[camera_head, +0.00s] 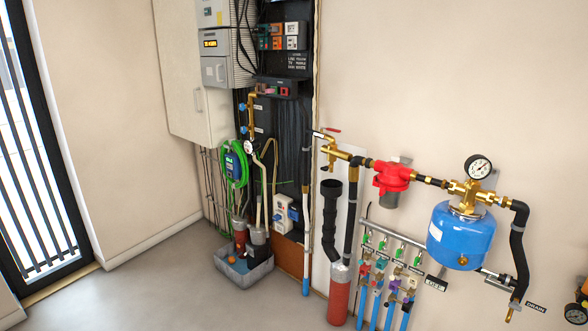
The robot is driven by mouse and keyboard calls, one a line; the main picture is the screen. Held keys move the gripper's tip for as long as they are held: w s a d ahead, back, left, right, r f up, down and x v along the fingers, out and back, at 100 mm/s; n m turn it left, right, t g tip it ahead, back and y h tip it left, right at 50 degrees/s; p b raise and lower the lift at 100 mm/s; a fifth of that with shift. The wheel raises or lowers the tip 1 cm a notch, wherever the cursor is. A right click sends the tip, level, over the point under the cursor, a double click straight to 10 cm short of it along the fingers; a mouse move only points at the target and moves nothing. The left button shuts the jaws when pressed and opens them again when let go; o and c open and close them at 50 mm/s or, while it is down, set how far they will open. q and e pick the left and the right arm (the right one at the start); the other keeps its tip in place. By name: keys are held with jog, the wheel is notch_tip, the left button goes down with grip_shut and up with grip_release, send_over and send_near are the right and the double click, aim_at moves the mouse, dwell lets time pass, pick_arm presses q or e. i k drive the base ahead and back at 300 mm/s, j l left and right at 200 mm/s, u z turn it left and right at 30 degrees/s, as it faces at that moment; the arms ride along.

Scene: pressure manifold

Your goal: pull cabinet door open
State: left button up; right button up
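A tall cream cabinet door (178,70) stands at the upper left of the head view, against the wall. A pale vertical handle (198,100) sits near its right edge, low on the panel. Its top is cut off by the frame. The door looks closed or nearly closed; I cannot tell whether there is a small gap at its edge. Neither of my grippers is in view.
Electrical boxes (215,72) and cables stand right of the cabinet. A grey tub (243,268) holding bottles sits below. A blue pressure tank (461,236), brass valves and pipes fill the right. A barred door (36,160) is far left. The floor (150,290) before the cabinet is clear.

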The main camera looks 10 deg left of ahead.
aim_at(186, 97)
jog(key=i+j+z, duration=0.1)
jog(key=i+j, duration=0.25)
jog(key=j, duration=0.25)
jog(key=i+j+z, duration=0.25)
jog(key=j, duration=0.4)
jog(key=i+j+z, duration=0.1)
jog(key=i+j, duration=0.25)
jog(key=j, duration=0.35)
jog(key=i+j+z, duration=0.15)
jog(key=j, duration=0.2)
